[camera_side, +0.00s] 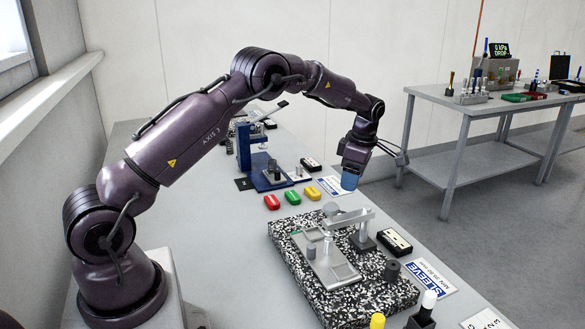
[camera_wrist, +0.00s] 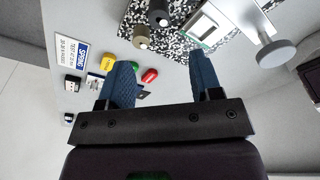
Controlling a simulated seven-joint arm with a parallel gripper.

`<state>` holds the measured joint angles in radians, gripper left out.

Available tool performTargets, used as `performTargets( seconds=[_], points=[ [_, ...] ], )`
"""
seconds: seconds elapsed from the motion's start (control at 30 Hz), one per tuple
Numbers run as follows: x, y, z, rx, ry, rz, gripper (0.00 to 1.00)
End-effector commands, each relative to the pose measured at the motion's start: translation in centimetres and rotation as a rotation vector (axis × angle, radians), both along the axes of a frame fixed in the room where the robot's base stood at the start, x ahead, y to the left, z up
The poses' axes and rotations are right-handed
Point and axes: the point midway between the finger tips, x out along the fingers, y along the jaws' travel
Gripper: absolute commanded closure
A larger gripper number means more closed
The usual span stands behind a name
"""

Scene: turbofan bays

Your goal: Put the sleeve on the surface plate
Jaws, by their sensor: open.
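The surface plate (camera_side: 290,262) is a black-and-white speckled slab in the middle of the bench; its edge shows at the top of the wrist view (camera_wrist: 186,42). I cannot tell which cylinder is the sleeve. My gripper (camera_side: 350,181) is open and empty, above the bench beyond the plate; its blue fingers show apart in the wrist view (camera_wrist: 163,78).
A metal stand with an arm (camera_side: 350,219) and a flat metal fixture (camera_side: 325,262) are on the plate. Red, green and yellow pieces (camera_side: 293,197) lie behind it. A blue fixture (camera_side: 265,175) stands farther back. A SPRING card (camera_wrist: 72,54) lies on the bench.

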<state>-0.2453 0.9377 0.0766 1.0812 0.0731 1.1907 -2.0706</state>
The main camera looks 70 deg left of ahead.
Motion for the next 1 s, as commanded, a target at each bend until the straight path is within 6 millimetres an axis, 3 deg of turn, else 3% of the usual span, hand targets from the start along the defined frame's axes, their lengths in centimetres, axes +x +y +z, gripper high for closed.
performTargets(
  seconds=[0.13,0.23,0.4,0.5,0.73,0.9,1.0],
  points=[
    [-0.9,-1.7,4.3,-0.015,-0.038,-0.174,0.41],
    [-2.7,-3.7,8.6,-0.024,-0.075,-0.391,0.41],
    [-7.4,-7.5,14.9,-0.010,-0.135,-0.804,0.41],
    [-10.9,-9.6,17.6,0.017,-0.168,-1.049,0.41],
    [-19.9,-13.7,20.5,0.135,-0.210,-1.610,0.41],
    [-25.9,-15.8,20.0,0.263,-0.209,-1.983,0.41],
    [-28.3,-16.5,19.1,0.329,-0.197,-2.143,0.41]
  ],
)
